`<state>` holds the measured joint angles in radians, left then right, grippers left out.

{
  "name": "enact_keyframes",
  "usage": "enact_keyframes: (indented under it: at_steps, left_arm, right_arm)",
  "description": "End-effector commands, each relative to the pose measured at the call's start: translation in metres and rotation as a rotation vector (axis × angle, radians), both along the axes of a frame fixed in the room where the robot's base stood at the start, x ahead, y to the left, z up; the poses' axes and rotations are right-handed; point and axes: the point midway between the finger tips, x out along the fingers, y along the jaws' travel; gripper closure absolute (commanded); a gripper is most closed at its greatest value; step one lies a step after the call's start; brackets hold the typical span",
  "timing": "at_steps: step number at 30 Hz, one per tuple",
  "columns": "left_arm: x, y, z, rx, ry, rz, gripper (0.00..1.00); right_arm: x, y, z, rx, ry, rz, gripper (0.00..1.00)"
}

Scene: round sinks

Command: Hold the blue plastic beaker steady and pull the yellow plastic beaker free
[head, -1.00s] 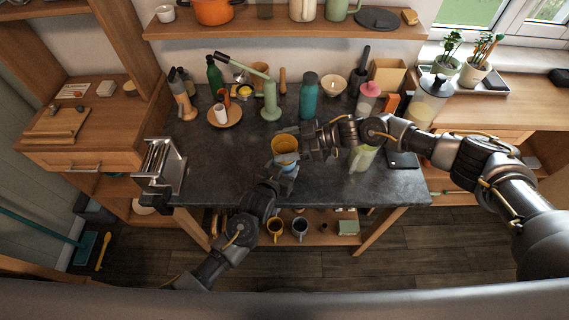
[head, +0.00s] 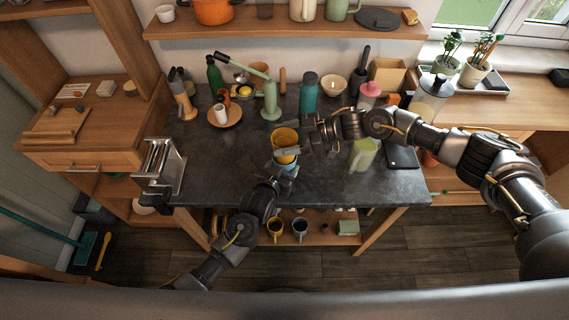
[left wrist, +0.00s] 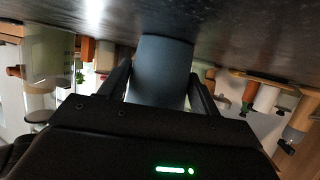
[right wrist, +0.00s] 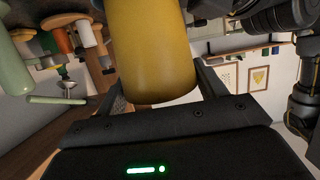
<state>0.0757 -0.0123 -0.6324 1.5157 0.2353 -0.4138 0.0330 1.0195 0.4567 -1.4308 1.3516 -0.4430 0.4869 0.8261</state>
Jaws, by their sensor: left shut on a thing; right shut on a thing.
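The yellow plastic beaker (head: 285,136) is above the blue plastic beaker (head: 288,167) near the middle of the dark table. My right gripper (head: 287,150) is shut on the yellow beaker, which also fills the space between its fingers in the right wrist view (right wrist: 150,50). My left gripper (head: 282,174) is shut on the blue beaker, which shows dark blue-grey between its fingers in the left wrist view (left wrist: 161,70). Fingers cover the place where the beakers meet, so I cannot tell whether the yellow one's lower end is inside the blue one.
A metal rack (head: 160,165) is at the table's left edge. The table left of the beakers is clear.

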Motion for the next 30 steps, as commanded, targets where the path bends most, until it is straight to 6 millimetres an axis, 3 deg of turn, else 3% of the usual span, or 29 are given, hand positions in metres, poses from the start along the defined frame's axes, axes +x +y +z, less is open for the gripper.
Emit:
enact_keyframes:
  at_steps: [30]
  left_arm:
    - [-0.001, 0.001, -0.002, 0.002, 0.004, 0.001, 0.66]
  right_arm:
    - [0.0, 0.0, 0.043, 0.001, -0.003, -0.001, 0.66]
